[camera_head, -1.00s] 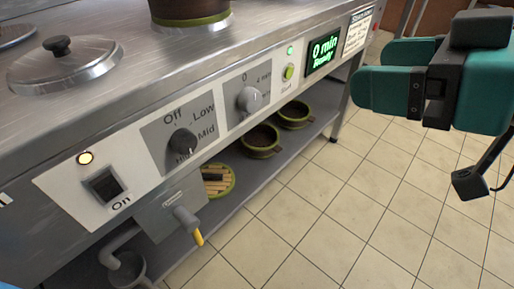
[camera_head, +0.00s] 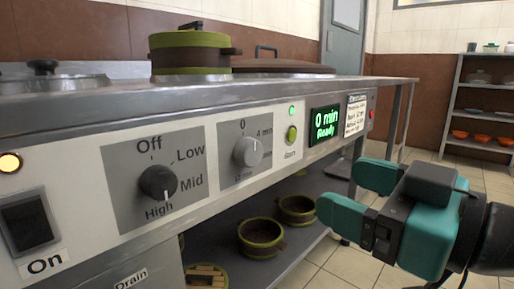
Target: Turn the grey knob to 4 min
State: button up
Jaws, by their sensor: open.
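The grey knob (camera_head: 248,152) sits on a grey plate on the front panel. Its dial shows 0 at the top, 4 min at the upper right and another mark, partly hidden, at the bottom. The knob's pointer direction is hard to make out. The green display (camera_head: 325,124) to its right reads "0 min Ready". My gripper (camera_head: 345,196) is teal and black, at the lower right of the view. Its two fingers are apart with nothing between them. It is in front of the panel, to the right of the knob, and not touching it.
A dark knob (camera_head: 158,183) marked Off, Low, Mid and High is left of the grey knob. A green start button (camera_head: 291,134) lies right of it. A black switch (camera_head: 27,222) is at far left. Pots (camera_head: 261,238) stand on the lower shelf. The floor at right is clear.

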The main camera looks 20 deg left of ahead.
aim_at(253, 156)
jog(key=p+x, duration=0.4)
jog(key=x, duration=1.1)
jog(key=shift+w+a, duration=0.15)
jog(key=c, duration=0.9)
jog(key=shift+c, duration=0.2)
jog(key=shift+m+p, duration=0.35)
jog(key=shift+m, duration=0.05)
jog(key=m+p, duration=0.1)
jog(key=m, duration=0.1)
jog(key=shift+r+m+p, duration=0.15)
jog(key=shift+m+p, duration=0.25)
jog(key=m+p, duration=0.1)
jog(key=m, duration=0.1)
jog(key=shift+m+p, duration=0.3)
jog(key=shift+p, duration=0.05)
jog(key=m+p, duration=0.3)
jog(key=m, duration=0.2)
